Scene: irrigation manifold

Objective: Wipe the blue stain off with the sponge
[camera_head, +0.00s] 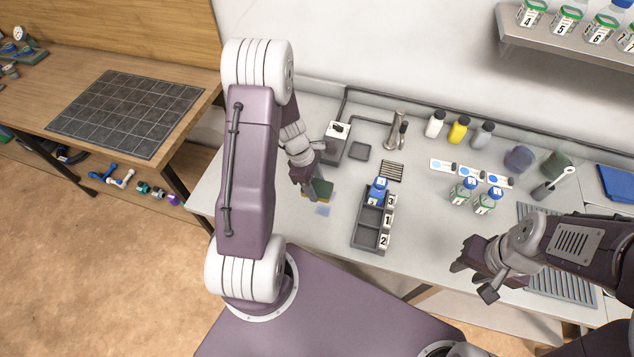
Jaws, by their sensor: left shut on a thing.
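The blue stain (322,210) is a small pale blue patch on the grey bench top, left of the middle. The sponge (325,188), dark green with a yellowish edge, is just behind the stain. My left gripper (311,184) is over the bench and shut on the sponge, which its fingers partly cover. I cannot tell whether the sponge touches the bench. My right gripper (468,258) hangs over the front of the bench at the right, well away from the stain.
A grey numbered rack (368,235) with a blue-capped bottle (377,190) stands right of the stain. A small machine (337,138) and a tap (396,130) are behind. Several bottles stand further right. The bench left of the stain is clear.

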